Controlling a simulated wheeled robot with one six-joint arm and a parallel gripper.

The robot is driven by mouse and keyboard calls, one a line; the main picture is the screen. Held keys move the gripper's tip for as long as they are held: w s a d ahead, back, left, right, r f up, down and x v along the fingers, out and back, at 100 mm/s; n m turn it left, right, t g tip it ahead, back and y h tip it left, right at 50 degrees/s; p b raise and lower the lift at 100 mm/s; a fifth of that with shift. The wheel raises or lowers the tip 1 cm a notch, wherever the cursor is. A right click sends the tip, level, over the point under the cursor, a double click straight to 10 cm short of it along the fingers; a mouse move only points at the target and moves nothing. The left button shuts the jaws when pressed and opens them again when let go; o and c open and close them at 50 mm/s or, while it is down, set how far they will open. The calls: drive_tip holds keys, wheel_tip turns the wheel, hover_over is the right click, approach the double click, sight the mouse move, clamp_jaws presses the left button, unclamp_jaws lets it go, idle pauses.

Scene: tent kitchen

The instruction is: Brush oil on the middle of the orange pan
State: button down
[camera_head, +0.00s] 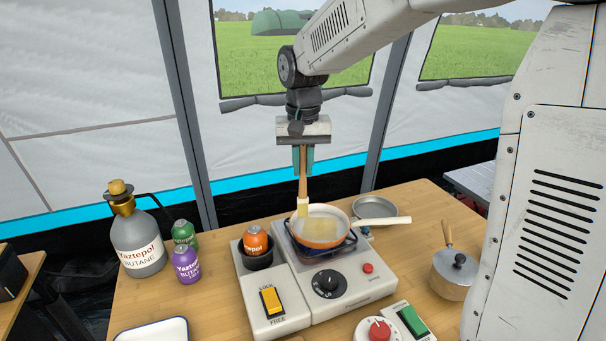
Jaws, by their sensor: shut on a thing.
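The orange pan (341,235) sits on the burner of the white stove (345,284), its pale handle (382,222) pointing right. Its inside is pale, with a yellowish patch like oil (321,226) near the middle. My gripper (303,167) is above the pan's left side and shut on the wooden handle of a brush (303,187). The brush hangs upright, with its pale yellow bristle end (302,207) over the left, far part of the pan. I cannot tell whether the bristles touch the pan.
An orange can (255,240) stands in the stove's left holder. A butane bottle (137,240), a green can (184,234) and a purple can (186,265) stand left. A white tray (153,331) lies front left.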

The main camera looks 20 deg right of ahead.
sight(303, 146)
drive_tip(key=shift+r, duration=0.45)
drive_tip(key=shift+r, duration=1.5)
